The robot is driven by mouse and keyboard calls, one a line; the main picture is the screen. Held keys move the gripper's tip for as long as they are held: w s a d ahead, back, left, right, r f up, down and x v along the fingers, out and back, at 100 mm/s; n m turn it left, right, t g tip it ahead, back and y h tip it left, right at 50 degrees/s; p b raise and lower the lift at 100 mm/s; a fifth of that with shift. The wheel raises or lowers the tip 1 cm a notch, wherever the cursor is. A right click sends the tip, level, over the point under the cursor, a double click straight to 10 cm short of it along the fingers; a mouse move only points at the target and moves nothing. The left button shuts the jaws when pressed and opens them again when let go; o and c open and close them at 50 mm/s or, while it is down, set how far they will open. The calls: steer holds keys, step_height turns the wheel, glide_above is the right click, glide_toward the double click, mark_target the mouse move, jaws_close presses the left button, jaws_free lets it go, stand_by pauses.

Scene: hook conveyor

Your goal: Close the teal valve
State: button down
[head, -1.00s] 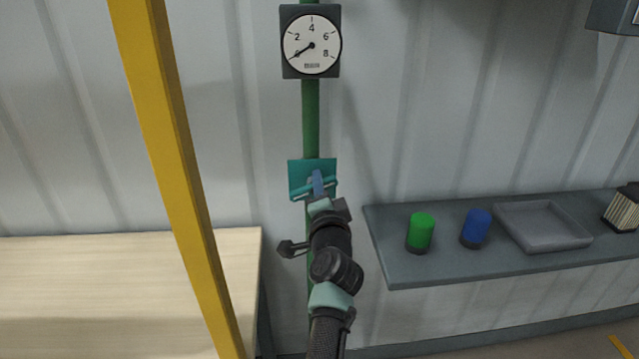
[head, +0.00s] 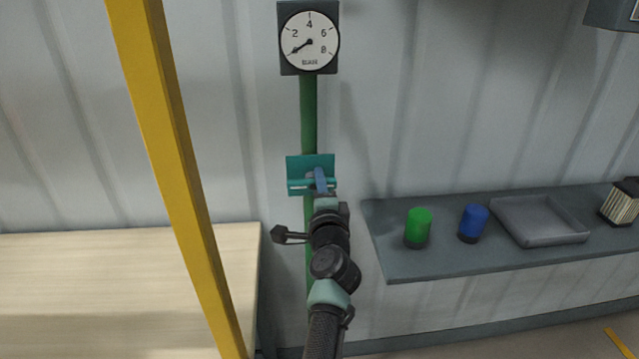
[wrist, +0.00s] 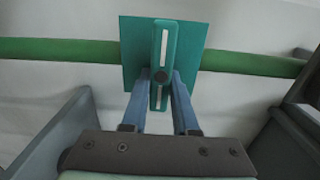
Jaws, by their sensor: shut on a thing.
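The teal valve has a square teal plate (head: 310,162) on the green upright pipe (head: 309,115). Its bar handle (head: 297,184) with a white stripe lies level, across the pipe. In the wrist view the teal plate (wrist: 190,45) stands behind the handle (wrist: 164,50), which is square to the green pipe (wrist: 60,50). My gripper (head: 319,180) reaches the valve from below. In the wrist view its blue fingers (wrist: 163,88) are shut on the handle, one on each side near its middle pivot. The fingers hide part of the handle in the head view.
A round gauge (head: 309,41) above the valve has its needle at lower left. A yellow post (head: 170,150) and a wooden table (head: 90,290) are at left. At right a grey shelf (head: 400,265) holds a green cylinder (head: 418,226), a blue cylinder (head: 473,223) and a tray (head: 541,225).

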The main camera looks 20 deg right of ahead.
steer(key=c, duration=0.7)
jaws_free()
steer(key=p+v, duration=0.1)
steer(key=v, duration=1.2)
steer(key=shift+p, duration=0.4)
